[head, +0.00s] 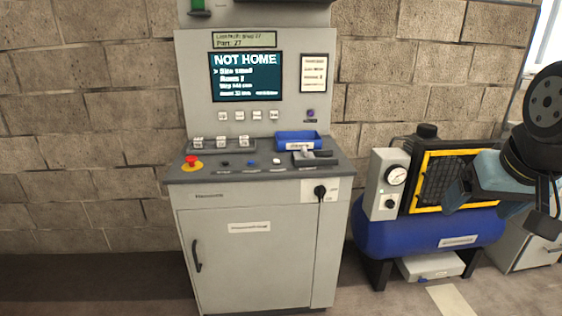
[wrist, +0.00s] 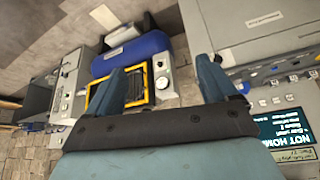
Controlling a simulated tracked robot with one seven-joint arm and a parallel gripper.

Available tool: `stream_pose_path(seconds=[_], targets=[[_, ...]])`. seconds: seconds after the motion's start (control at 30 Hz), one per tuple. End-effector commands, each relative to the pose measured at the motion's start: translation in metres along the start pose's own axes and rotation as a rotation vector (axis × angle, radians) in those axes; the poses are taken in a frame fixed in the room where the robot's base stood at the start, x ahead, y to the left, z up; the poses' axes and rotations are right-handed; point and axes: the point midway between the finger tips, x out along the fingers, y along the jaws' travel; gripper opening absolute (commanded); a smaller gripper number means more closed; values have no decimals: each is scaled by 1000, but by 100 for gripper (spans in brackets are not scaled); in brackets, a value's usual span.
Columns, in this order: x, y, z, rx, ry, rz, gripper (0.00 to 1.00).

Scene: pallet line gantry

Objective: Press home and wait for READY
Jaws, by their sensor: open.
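The control cabinet (head: 255,240) stands against the wall. Its screen (head: 247,75) reads NOT HOME, with smaller lines below; the screen also shows sideways at the right of the wrist view (wrist: 290,127). Several small pale keys (head: 248,116) sit under the screen, and a purple button (head: 310,113) is right of them. On the sloped desk are a black button (head: 224,163), a blue button (head: 250,163) and a white button (head: 277,161). Their labels are too small to read. My gripper (wrist: 164,78) is open and empty, at the right in the head view, away from the panel.
A red mushroom button (head: 192,160) on yellow sits at the desk's left. A blue tray (head: 298,140) and a lever plate (head: 312,157) are at its right. A blue-tank compressor (head: 425,236) with a gauge box (head: 387,184) stands right of the cabinet. Floor at left is clear.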

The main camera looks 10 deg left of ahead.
Motion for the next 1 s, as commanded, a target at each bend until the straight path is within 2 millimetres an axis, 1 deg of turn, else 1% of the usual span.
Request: stream_pose_path(seconds=[0.03,0.07,0.87,0.9,1.0], targets=[[0,0,0,0,0,0,81],[0,0,0,0,0,0,78],[0,0,0,0,0,0,1],[0,0,0,0,0,0,0],[0,0,0,0,0,0,0]])
